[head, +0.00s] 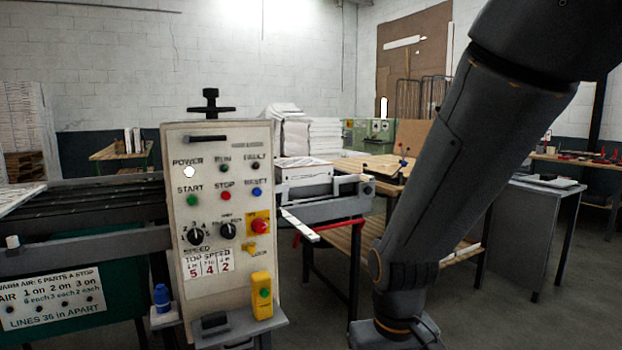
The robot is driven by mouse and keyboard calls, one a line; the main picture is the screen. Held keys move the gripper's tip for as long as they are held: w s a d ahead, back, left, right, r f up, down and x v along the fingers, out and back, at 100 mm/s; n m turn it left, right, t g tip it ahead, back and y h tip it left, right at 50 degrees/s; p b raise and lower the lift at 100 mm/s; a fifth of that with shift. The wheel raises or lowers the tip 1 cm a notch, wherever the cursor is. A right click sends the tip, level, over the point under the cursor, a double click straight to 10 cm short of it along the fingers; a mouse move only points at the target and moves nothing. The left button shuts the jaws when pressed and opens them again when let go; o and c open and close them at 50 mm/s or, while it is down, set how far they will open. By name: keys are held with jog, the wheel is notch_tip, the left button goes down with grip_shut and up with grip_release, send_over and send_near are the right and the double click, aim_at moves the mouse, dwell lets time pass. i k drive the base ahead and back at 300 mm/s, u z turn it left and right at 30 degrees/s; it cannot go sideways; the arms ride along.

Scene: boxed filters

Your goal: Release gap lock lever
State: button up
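No part is labelled as the gap lock lever, so I cannot tell which one it is. A black T-shaped handle (211,103) stands upright above the top of the beige control panel (222,295). A red bar (328,227) and a pale flat strip (300,224) stick out at the machine's right side, behind the panel. My dark arm comes down from the upper right to the bottom edge, right of the panel and apart from it. My gripper is outside the picture.
A wooden bench (340,236) is behind, partly hidden by my arm. A grey table (515,220) is at the right, with bare floor in front.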

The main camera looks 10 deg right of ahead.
aim_at(189, 139)
jog(key=u, duration=1.15)
jog(key=i, duration=0.5)
jog(key=z, duration=1.05)
